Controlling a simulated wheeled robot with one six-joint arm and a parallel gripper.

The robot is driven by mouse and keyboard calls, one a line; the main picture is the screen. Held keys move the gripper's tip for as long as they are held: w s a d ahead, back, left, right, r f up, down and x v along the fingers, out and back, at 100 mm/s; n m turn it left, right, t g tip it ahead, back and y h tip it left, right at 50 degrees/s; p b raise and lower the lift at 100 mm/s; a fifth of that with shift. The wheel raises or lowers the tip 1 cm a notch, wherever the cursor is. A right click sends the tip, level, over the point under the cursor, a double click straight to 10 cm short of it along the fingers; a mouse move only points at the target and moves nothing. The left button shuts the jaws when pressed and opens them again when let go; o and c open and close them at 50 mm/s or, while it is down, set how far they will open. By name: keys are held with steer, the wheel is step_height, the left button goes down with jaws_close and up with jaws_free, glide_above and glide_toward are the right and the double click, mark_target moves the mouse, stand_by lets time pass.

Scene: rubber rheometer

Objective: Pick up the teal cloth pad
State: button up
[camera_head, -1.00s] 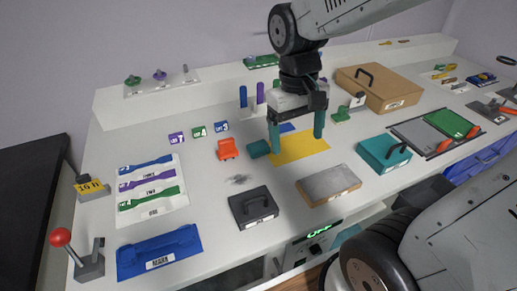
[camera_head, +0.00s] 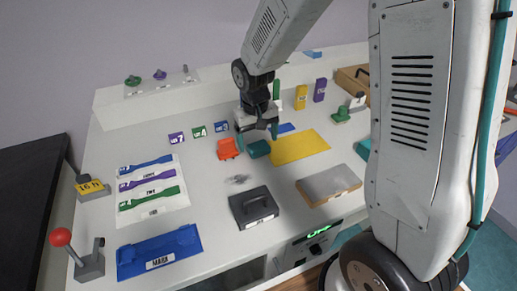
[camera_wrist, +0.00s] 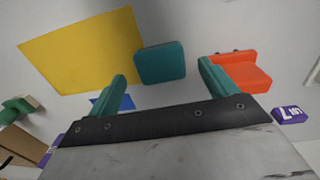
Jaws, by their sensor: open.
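The teal cloth pad (camera_head: 259,148) is a small rounded block lying on the white table, between an orange object and a yellow sheet. In the wrist view the pad (camera_wrist: 161,63) lies ahead of the gap between my fingertips, apart from both. My gripper (camera_head: 257,138) is open and empty, with its teal fingers just behind the pad in the head view. In the wrist view my gripper (camera_wrist: 163,73) shows both fingers spread wider than the pad. Its height above the table is hard to tell.
The orange object (camera_head: 228,149) sits close to the pad's left and the yellow sheet (camera_head: 300,147) to its right. A blue piece (camera_head: 287,127) lies behind. A black case (camera_head: 254,208) and a grey-topped block (camera_head: 329,185) stand in front. Small numbered tags (camera_head: 199,132) lie to the left.

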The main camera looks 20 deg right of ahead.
steer(key=shift+f, duration=1.3)
steer(key=c, duration=1.2)
steer(key=shift+o, duration=0.2)
steer(key=shift+r, duration=0.15)
